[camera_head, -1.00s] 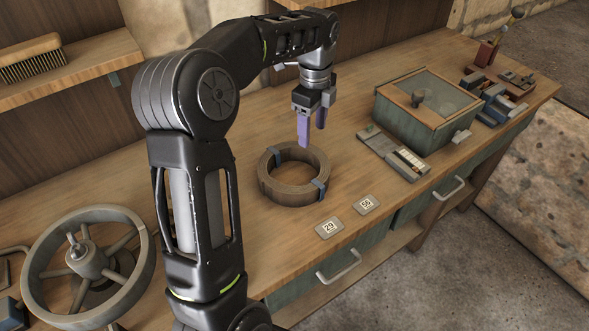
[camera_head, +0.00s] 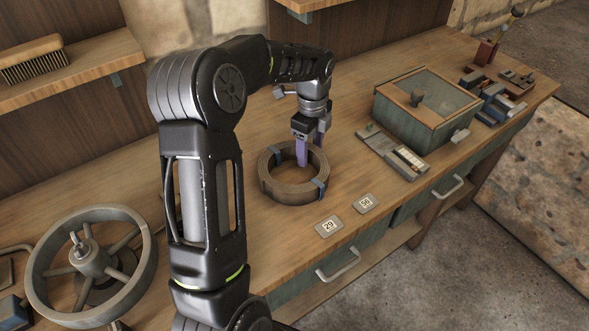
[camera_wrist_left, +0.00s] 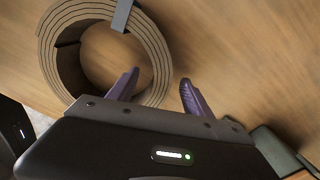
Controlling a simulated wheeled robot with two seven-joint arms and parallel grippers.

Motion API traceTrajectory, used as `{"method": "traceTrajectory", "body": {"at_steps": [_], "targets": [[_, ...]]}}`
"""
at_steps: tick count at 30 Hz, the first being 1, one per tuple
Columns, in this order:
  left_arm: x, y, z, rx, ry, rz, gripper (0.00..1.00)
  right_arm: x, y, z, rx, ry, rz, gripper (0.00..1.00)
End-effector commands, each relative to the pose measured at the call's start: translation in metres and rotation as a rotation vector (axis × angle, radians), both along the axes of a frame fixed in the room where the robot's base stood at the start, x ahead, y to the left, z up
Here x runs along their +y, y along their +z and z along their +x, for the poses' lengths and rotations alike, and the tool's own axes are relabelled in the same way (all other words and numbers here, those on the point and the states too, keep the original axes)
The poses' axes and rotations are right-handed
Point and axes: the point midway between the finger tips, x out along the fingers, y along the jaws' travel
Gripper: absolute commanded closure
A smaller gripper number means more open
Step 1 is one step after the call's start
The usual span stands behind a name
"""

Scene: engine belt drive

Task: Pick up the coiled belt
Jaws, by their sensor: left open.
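The coiled belt (camera_head: 283,192) is a brown-grey ring with blue-grey clips, lying flat on the wooden workbench. My left gripper (camera_head: 309,158) is open, its purple fingers pointing down at the far right part of the coil's rim. In the left wrist view the coil (camera_wrist_left: 60,65) is at the upper left. There the open fingers (camera_wrist_left: 157,92) show with one over the coil's inner side and the other outside it, so the coil's wall lies between them. Whether they touch the belt cannot be told. My right gripper is not in view.
A green box with a glass lid (camera_head: 425,110) and a small tray (camera_head: 395,152) stand to the right of the coil. Number plates (camera_head: 328,227) lie in front of it. A spoked wheel (camera_head: 92,262) is at the left.

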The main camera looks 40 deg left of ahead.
Motion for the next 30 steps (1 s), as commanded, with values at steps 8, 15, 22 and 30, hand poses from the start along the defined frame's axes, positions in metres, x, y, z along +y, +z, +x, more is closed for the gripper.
{"method": "traceTrajectory", "body": {"at_steps": [8, 15, 22, 30], "targets": [[0.0, -0.0024, 0.0, 0.0, 0.0, 0.0, 0.41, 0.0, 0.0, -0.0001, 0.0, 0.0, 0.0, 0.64], [0.0, -0.0022, 0.0001, 0.0, 0.0, 0.0, 0.41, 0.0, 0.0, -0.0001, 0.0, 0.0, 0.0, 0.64], [-0.0001, -0.002, 0.0001, -0.001, 0.0, 0.0, 0.51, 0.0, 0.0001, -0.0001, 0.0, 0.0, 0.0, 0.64], [-0.0001, -0.002, 0.0001, 0.0, 0.0, 0.0, 0.73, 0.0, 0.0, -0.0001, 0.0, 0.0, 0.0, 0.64]]}}
